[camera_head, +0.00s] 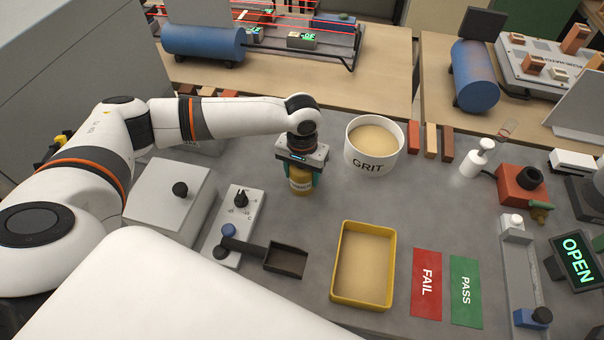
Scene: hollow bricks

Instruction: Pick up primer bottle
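The primer bottle seems to be the small yellow bottle (300,183) with a pale label, standing upright on the grey bench left of the middle. Its label is too small to read, and its top is hidden by my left gripper (301,172). That gripper points down over the bottle, with its teal fingers on either side of it. I cannot tell whether the fingers press on the bottle or stand slightly apart from it. My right gripper is not in view.
A white GRIT bucket (370,163) stands right of the bottle. A yellow tray of sand (336,265), a dark scoop pan (287,260), a dial box (239,215) and FAIL (427,283) and PASS (465,290) mats lie nearer. A white pump bottle (475,160) is farther right.

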